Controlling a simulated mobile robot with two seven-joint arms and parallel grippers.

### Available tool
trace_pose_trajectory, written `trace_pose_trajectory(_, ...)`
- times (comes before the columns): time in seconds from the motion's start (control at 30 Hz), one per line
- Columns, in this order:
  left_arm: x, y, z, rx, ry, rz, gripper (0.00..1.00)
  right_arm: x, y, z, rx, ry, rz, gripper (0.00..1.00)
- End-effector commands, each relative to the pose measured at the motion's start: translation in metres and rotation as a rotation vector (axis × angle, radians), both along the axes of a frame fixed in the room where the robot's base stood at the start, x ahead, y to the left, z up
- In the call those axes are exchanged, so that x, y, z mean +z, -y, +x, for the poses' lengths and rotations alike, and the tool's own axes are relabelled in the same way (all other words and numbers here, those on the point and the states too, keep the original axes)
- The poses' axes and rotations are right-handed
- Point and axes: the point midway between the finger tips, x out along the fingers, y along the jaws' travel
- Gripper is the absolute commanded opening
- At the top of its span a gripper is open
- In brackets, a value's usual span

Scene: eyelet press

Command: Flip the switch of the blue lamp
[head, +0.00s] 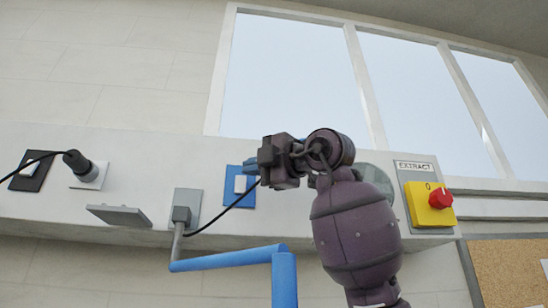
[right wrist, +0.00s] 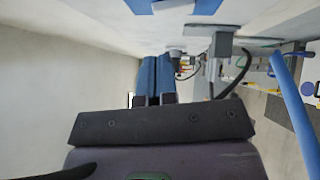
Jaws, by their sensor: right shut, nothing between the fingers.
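A blue switch plate (head: 234,200) with a white rocker (head: 240,184) is on the pale wall panel, left of my right gripper in the head view. The plate's edge also shows at the top of the right wrist view (right wrist: 140,6), with the white rocker (right wrist: 172,7) on it. My right gripper (head: 250,166) is shut and empty, its blue fingers close to the plate's upper right. Its fingers also show together in the right wrist view (right wrist: 156,62). I cannot tell whether they touch the plate. No lamp is clearly visible. My left gripper is not in view.
A grey box (head: 182,215) with a black cable and a bent blue tube (head: 225,260) stand left and below. A black switch plate (head: 38,182), a plugged socket (head: 84,168) and a small grey shelf (head: 119,215) are further left. A yellow EXTRACT switch (head: 425,212) with a red knob is right.

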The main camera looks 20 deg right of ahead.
Motion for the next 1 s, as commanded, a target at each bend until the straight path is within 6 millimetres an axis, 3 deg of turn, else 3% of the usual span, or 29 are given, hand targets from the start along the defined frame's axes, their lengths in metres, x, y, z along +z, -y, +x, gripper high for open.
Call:
trace_pose_trajectory(0.1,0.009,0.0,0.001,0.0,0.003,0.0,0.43,0.005,0.006,0.017,-0.001,-0.004,0.003,0.0)
trace_pose_trajectory(0.3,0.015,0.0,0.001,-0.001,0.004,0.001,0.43,0.007,0.01,0.033,0.0,-0.001,0.0,0.0)
trace_pose_trajectory(1.0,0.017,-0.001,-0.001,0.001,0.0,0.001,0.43,0.012,0.013,0.043,0.0,0.0,0.0,0.0)
